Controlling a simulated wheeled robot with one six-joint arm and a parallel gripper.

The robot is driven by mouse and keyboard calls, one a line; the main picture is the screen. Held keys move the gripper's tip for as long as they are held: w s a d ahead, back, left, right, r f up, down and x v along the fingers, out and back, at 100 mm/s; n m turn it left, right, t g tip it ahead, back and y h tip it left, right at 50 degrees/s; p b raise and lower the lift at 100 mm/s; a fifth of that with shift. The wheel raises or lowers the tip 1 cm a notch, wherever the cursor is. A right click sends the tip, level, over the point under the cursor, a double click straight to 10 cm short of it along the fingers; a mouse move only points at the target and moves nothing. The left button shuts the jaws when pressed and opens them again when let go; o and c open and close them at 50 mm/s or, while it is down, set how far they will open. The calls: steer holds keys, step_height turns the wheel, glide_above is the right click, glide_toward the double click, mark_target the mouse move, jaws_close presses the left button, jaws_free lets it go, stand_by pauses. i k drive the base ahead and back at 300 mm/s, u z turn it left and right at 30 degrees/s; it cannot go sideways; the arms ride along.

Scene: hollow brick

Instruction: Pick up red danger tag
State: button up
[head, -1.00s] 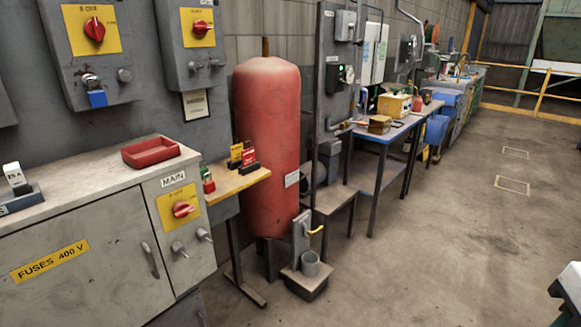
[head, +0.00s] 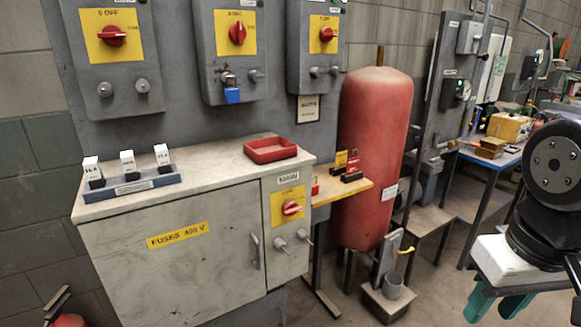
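A red tag (head: 352,164) stands upright in a dark holder on the small wooden shelf (head: 345,191), between the grey fuse cabinet and the red tank. A yellow tag (head: 340,160) stands right beside it. Their lettering is too small to read. My gripper (head: 500,304) is at the lower right edge, with a white body and teal fingers partly cut off by the frame. It is well to the right of the shelf and apart from the tags. Whether its fingers are open or shut is unclear.
The fuse cabinet (head: 190,250) carries a red tray (head: 270,150) and a rack of white fuses (head: 130,184). Switch boxes hang above. The red tank (head: 375,130) stands close behind the shelf's right end.

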mark_target(352, 167)
steer(key=u, duration=0.3)
steer(key=i, duration=1.3)
steer(key=z, duration=0.55)
